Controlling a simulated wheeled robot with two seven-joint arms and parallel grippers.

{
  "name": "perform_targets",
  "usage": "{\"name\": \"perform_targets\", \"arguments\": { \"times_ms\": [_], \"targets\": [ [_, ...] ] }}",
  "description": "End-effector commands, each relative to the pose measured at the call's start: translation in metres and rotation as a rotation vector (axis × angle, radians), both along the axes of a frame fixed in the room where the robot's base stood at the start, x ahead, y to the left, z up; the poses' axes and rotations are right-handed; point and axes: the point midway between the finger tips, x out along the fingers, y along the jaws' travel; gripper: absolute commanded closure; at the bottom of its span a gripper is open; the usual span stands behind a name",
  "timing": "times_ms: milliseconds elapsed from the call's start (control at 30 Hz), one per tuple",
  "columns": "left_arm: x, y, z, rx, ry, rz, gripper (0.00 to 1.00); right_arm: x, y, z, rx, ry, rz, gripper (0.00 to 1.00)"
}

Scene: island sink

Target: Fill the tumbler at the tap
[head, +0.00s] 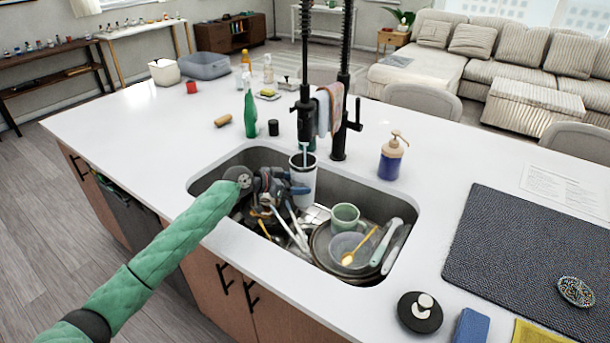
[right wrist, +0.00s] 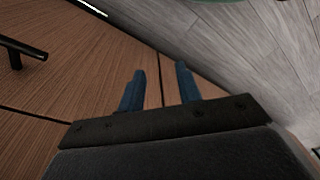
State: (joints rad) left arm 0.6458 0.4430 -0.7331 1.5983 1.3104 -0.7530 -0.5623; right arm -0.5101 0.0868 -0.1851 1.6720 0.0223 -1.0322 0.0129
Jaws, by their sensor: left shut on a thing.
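A white tumbler (head: 303,182) with a dark rim stands upright over the sink (head: 345,187), directly below the black tap (head: 306,118). A thin bluish stream of water (head: 305,155) runs from the tap's spout down into the tumbler's mouth. The water level inside cannot be seen. My left gripper (head: 297,188) reaches in from the left, its blue fingers shut on the tumbler's side. My right gripper (right wrist: 158,82) shows only in the right wrist view. Its two blue fingers are apart with nothing between them, near wooden cabinet fronts (right wrist: 60,90).
The sink holds a green mug (head: 346,217), pans, a bowl and utensils below the tumbler. A soap dispenser (head: 391,160) stands right of the sink. A green bottle (head: 250,113) stands behind it, left of the tap. A dark mat (head: 520,250) covers the right counter.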

Motion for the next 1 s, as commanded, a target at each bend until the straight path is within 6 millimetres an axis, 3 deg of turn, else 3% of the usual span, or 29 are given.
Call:
{"name": "perform_targets", "arguments": {
  "times_ms": [700,1000],
  "targets": [
    [-0.060,0.010,0.001,0.000,0.000,0.000,0.62,0.001,0.001,0.018,0.000,-0.001,0.000,0.66],
    [-0.065,0.011,0.001,-0.001,-0.002,0.000,0.62,0.001,0.001,0.018,0.001,-0.001,0.000,0.66]
  ]
}}
